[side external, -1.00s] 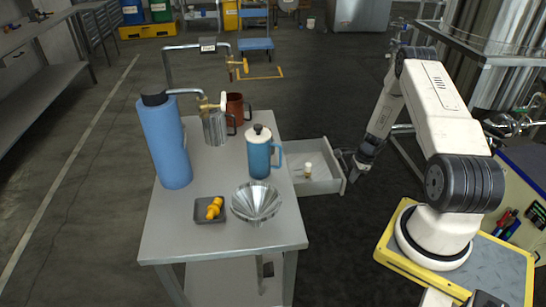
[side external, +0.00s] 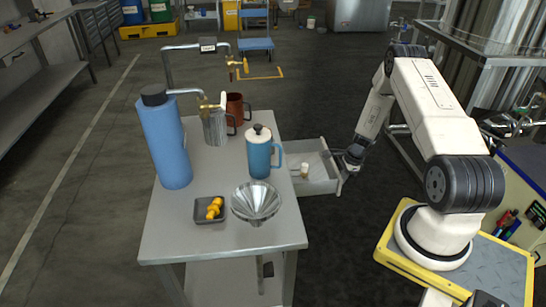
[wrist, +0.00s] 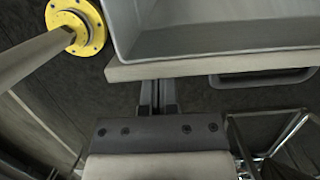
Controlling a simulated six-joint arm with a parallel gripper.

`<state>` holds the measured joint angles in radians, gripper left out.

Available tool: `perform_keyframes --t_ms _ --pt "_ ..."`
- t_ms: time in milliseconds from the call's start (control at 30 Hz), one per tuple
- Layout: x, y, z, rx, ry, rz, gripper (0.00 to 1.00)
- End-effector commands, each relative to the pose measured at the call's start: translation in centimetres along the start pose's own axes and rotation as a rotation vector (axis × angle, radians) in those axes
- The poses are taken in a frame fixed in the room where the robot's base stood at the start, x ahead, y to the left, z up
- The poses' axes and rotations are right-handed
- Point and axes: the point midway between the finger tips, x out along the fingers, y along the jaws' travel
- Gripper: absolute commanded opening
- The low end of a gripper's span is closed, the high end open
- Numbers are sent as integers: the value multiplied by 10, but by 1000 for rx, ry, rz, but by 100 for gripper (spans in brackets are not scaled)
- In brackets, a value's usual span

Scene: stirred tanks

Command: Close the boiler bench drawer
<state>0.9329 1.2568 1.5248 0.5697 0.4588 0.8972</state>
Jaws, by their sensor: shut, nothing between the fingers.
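The boiler bench (side external: 175,238) has its grey drawer (side external: 316,187) pulled partly out on the right side, with a small pale-capped item (side external: 304,171) inside. My gripper (side external: 346,166) is at the outer side of the drawer front and appears to touch it. In the wrist view my shut, empty fingers (wrist: 157,92) point at the drawer front (wrist: 195,66), left of its dark bar handle (wrist: 262,79). Whether the fingertips actually press the panel is hard to tell.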

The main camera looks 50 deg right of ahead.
Motion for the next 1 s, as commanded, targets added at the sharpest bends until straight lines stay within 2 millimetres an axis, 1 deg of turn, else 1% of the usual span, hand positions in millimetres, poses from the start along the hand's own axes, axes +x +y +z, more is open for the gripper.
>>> perform_keyframes --t_ms 33,167,267,500,600,700,800,1000 --pt "2 1 10 -4 -2 4 0" --pt "8 1 33 -6 -2 5 0" --pt "14 1 55 -5 -2 5 0" --pt "27 1 108 -5 -1 4 0" --pt "32 1 126 -4 -1 4 0" --pt "35 1 140 -3 -1 3 0" --pt "37 0 149 -1 -1 2 0" --pt "39 0 155 0 -1 2 0"
